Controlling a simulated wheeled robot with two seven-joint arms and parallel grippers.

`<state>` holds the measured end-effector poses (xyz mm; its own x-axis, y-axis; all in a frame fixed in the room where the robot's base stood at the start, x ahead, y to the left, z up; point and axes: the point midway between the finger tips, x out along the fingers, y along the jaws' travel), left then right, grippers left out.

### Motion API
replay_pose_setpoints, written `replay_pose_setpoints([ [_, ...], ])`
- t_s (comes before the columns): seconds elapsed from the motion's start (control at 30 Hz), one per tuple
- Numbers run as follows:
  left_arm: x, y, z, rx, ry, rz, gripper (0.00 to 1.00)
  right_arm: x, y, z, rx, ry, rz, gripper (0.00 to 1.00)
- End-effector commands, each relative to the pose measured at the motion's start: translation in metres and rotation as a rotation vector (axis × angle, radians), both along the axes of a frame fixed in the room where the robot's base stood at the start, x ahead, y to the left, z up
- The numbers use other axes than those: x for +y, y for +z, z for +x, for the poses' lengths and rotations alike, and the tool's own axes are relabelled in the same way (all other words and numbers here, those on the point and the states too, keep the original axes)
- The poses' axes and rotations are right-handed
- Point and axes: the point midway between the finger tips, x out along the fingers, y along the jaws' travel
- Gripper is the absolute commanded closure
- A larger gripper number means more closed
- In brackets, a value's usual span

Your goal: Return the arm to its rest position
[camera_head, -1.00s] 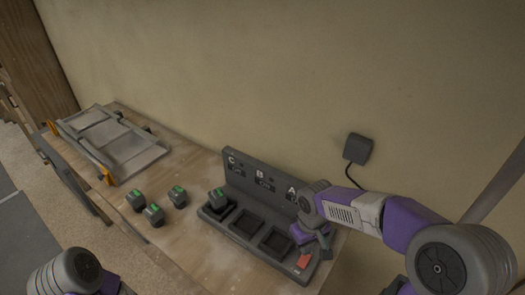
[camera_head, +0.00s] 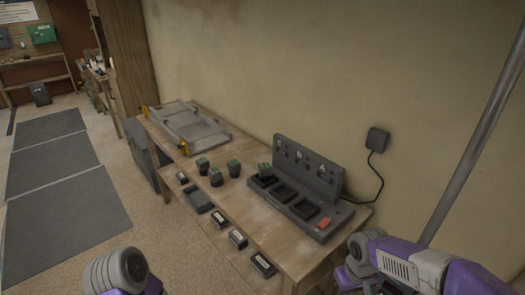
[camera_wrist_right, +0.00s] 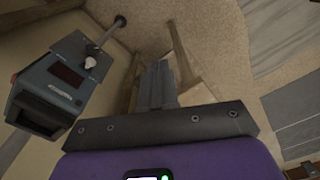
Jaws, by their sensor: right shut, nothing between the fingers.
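My right arm (camera_head: 415,262) is at the lower right of the head view, apart from the grey charging station (camera_head: 312,172) on the workbench. In the right wrist view my right gripper (camera_wrist_right: 157,84) has its fingers together with nothing between them.
The wooden workbench (camera_head: 250,212) holds several green-topped batteries, a grey folding frame (camera_head: 190,125) and dark blocks along its front edge. A wall box (camera_head: 377,139) has a cable to the station. A grey device (camera_wrist_right: 48,98) shows in the right wrist view. Open floor lies left.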

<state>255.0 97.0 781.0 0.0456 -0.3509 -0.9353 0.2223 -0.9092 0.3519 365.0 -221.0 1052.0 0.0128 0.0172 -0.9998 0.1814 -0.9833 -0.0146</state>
Motion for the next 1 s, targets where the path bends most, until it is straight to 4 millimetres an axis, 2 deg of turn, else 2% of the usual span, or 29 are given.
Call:
replay_pose_setpoints([
  [0.03,0.000,-0.002,0.001,-0.002,0.001,0.000,0.57,0.008,-0.019,-0.001,0.018,0.002,0.026,1.00],
  [0.27,0.000,-0.006,0.002,-0.004,0.001,0.000,0.57,0.041,-0.083,-0.003,0.028,-0.022,0.138,1.00],
  [0.43,0.000,-0.009,0.001,-0.002,0.000,0.000,0.57,0.069,-0.139,-0.015,0.040,-0.074,0.231,1.00],
  [0.6,0.000,-0.015,0.001,-0.003,0.001,0.001,0.57,0.102,-0.214,-0.048,0.057,-0.194,0.327,1.00],
  [0.7,0.000,-0.018,0.001,-0.003,0.001,0.001,0.57,0.115,-0.249,-0.071,0.058,-0.279,0.354,1.00],
  [0.83,0.000,-0.020,0.001,-0.003,0.001,0.001,0.57,0.123,-0.277,-0.096,0.055,-0.360,0.357,1.00],
  [1.0,0.000,-0.021,0.001,-0.003,0.001,0.001,0.57,0.125,-0.291,-0.109,0.046,-0.406,0.349,1.00],
])
